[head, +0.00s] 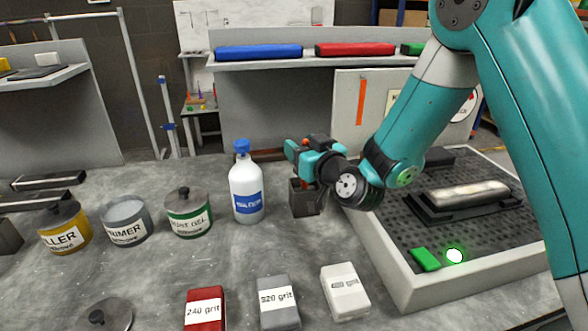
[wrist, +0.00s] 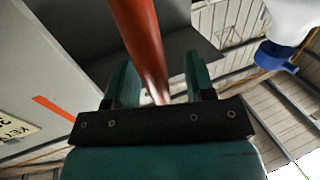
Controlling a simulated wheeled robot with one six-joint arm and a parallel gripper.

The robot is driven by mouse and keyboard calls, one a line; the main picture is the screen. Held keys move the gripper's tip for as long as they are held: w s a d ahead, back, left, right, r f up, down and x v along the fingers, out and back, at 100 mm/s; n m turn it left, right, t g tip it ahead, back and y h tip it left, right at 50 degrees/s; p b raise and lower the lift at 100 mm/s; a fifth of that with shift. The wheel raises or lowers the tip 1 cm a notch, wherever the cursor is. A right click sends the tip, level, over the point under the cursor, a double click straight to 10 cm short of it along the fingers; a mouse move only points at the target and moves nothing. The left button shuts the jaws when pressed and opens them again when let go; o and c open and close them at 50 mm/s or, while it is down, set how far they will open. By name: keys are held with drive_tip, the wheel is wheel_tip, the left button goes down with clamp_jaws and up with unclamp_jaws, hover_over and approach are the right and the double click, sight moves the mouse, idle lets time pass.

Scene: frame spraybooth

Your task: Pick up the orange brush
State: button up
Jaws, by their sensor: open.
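The orange brush (wrist: 140,45) shows in the wrist view as a long orange-red handle running between the two teal fingers of my gripper (wrist: 163,75). Its lower end and bristles are hidden. In the head view my gripper (head: 305,158) is just above a dark square holder (head: 304,200), and only small orange-red bits show among the fingers. My gripper is open, with a finger on each side of the handle. I cannot tell whether either finger touches it.
A white bottle with a blue cap (head: 246,190) stands close left of the holder. Several paint cans, including the green-banded one (head: 188,212), stand further left. Grit blocks such as the grey one (head: 278,302) lie in front. A perforated tray (head: 408,290) is at right.

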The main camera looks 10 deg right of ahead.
drive_tip(key=shift+w+a, duration=0.1)
drive_tip(key=shift+w, duration=0.25)
drive_tip(key=shift+c, duration=0.5)
clamp_jaws()
